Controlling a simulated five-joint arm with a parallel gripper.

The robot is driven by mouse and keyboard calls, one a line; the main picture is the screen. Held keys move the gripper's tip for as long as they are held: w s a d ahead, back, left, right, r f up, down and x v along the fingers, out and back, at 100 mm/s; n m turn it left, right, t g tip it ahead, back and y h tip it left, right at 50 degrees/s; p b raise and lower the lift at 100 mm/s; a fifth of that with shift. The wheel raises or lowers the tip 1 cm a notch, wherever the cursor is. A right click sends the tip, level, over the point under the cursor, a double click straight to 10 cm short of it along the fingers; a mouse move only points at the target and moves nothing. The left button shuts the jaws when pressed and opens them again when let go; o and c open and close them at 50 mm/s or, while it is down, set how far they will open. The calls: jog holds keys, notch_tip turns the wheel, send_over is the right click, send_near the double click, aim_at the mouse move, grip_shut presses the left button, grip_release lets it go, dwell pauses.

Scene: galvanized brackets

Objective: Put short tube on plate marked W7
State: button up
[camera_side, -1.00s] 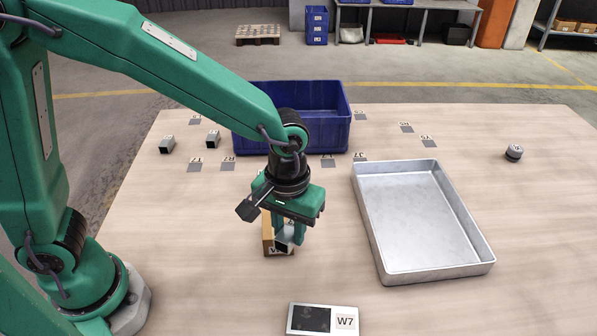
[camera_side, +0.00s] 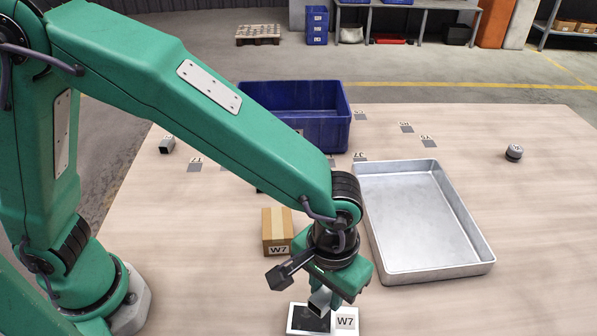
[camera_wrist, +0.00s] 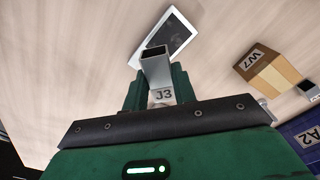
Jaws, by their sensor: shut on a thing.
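My gripper (camera_side: 325,298) is shut on a short grey square tube (camera_side: 319,303), held with one open end showing. In the wrist view the tube (camera_wrist: 156,70) bears a J3 label and sits between the green fingers. The white-rimmed plate with a dark face (camera_side: 296,319) lies at the table's front, with a W7 tag (camera_side: 345,322) at its right. The tube is over or just in front of the plate in the side view and hides part of it. I cannot tell whether they touch. The plate (camera_wrist: 178,36) is beyond the tube in the wrist view.
A cardboard box marked W7 (camera_side: 277,227) stands left of my gripper. A metal tray (camera_side: 425,215) lies to the right, and a blue bin (camera_side: 325,130) stands behind. Another small tube (camera_side: 167,147) is at the far left, a round part (camera_side: 514,153) at the far right.

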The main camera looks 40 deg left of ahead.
aim_at(327, 291)
jog(key=shift+f, duration=1.55)
jog(key=shift+f, duration=0.1)
jog(key=shift+f, duration=1.85)
jog(key=shift+f, duration=0.15)
jog(key=o, duration=1)
notch_tip(327, 291, up, 12)
jog(key=shift+r, duration=0.2)
jog(key=shift+a, duration=0.1)
